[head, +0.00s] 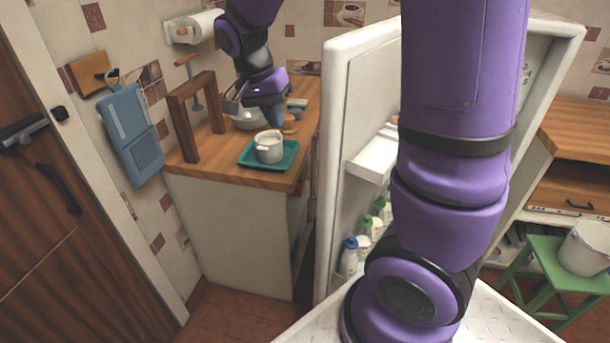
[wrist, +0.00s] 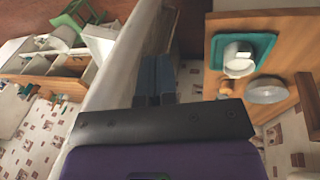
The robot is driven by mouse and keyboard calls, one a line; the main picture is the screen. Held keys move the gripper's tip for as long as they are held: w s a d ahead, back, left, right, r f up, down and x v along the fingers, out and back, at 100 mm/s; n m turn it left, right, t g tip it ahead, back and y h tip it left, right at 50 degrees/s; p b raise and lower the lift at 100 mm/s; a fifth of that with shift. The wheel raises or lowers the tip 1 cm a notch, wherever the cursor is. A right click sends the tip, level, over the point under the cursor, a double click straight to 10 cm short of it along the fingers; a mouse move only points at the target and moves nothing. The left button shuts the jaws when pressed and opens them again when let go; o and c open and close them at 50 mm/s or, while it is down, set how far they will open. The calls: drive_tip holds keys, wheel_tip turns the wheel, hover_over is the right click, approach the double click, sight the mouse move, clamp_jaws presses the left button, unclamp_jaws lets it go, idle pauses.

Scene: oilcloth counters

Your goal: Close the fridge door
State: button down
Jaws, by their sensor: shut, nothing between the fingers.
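The fridge door (head: 345,130) stands wide open in the head view, its inner side with a shelf and bottles facing right. Much of the fridge body (head: 560,45) is hidden behind my arm. My gripper (head: 274,118) is shut and empty, left of the door on its outer side, over the counter area. In the wrist view the shut fingers (wrist: 155,80) lie just right of the pale door (wrist: 112,75). I cannot tell whether they touch it.
A wooden counter (head: 225,162) left of the door holds a green tray (head: 250,162) with a white pot (head: 269,150), a metal bowl and a wooden frame (head: 188,125). A green stool (head: 540,258) with a white bucket (head: 586,250) stands at the right.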

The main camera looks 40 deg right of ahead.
drive_tip(key=w+d+f+m+g+h, duration=0.1)
drive_tip(key=w+f+m, duration=0.15)
drive_tip(key=f, duration=0.25)
drive_tip(key=w+f+m+g+h, duration=0.2)
drive_tip(key=w+f, duration=0.2)
drive_tip(key=f, duration=0.1)
drive_tip(key=s+r+x, duration=0.1)
drive_tip(key=s+x, duration=0.1)
drive_tip(key=x, duration=1.1)
drive_tip(key=shift+s, duration=0.4)
drive_tip(key=shift+d, duration=0.1)
